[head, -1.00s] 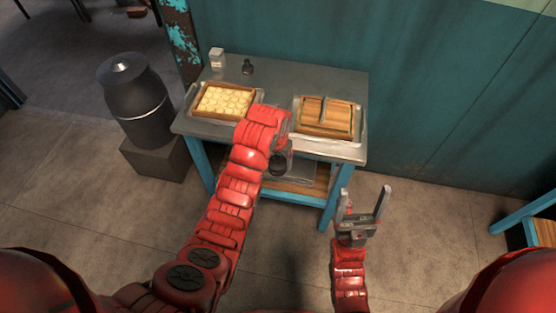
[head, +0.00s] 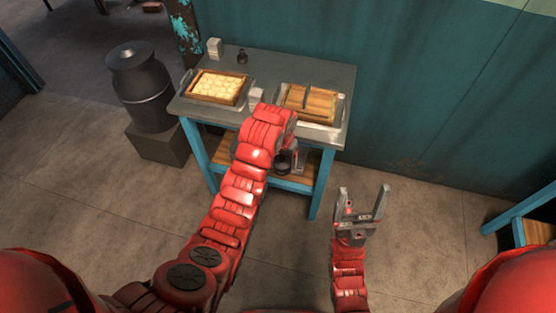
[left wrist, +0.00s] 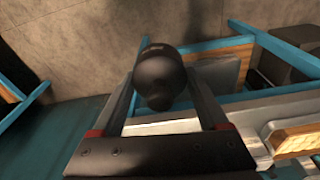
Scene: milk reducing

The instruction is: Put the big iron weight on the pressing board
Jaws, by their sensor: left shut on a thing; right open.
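My left gripper (head: 292,158) is shut on the big iron weight (head: 283,164), a dark rounded weight partly hidden by my arm in the head view. The left wrist view shows the weight (left wrist: 159,77) between the two fingers. It hangs in front of the table's front edge, apart from the pressing board. The wooden pressing board (head: 322,106), with a bar across its top, lies in a metal tray at the table's right side. My right gripper (head: 362,208) is open and empty, fingers up, over the floor right of the table.
The grey-topped table (head: 285,73) has blue legs and a lower shelf. A wooden frame of pale pieces (head: 217,87) sits in a left tray. A small dark weight (head: 242,57) and a white container (head: 214,47) stand behind. A dark milk can (head: 140,88) stands left on a block.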

